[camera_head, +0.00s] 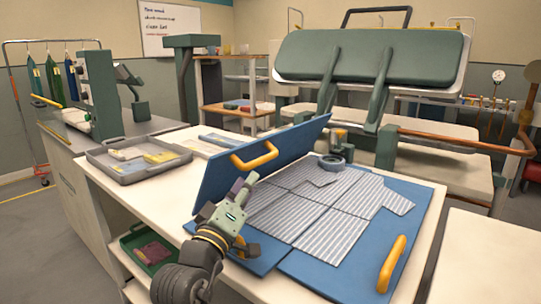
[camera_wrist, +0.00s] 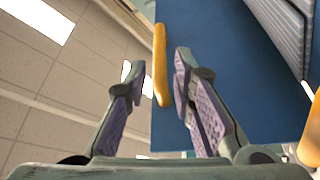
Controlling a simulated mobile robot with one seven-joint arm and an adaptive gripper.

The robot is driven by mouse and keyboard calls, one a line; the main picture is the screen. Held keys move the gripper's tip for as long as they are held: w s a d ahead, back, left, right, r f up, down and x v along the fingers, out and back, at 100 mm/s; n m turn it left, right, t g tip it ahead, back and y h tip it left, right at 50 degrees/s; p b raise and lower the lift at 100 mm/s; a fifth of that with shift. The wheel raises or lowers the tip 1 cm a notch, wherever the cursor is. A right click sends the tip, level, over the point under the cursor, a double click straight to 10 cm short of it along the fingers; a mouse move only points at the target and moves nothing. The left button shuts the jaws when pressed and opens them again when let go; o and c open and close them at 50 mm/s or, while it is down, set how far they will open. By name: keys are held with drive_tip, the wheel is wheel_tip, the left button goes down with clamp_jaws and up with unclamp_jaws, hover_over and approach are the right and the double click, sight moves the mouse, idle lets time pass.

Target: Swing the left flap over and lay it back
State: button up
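The blue left flap (camera_head: 290,142) stands raised and tilted at the left side of the blue folding board (camera_head: 335,275). Its orange handle (camera_head: 254,156) is on the side facing left. In the wrist view the handle (camera_wrist: 161,65) lies between my fingertips, with a gap to the left finger. My gripper (camera_head: 243,188) is open, just below and in front of the handle in the head view. A grey striped garment (camera_head: 335,213) lies spread on the board. The right flap lies flat, with its own orange handle (camera_head: 392,263).
A grey tray (camera_head: 138,160) with packets sits left of the board on the white table (camera_head: 120,195). A green bin (camera_head: 148,248) is below. A large padded press (camera_head: 372,58) stands behind.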

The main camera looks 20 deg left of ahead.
sight(264, 159)
drive_tip(key=p+x, duration=0.2)
drive_tip(key=x, duration=0.8)
drive_tip(key=shift+w+r+p, duration=0.1)
drive_tip(key=shift+w+p, duration=0.15)
drive_tip(key=shift+p, duration=0.15)
drive_tip(key=shift+c, duration=0.4)
clamp_jaws()
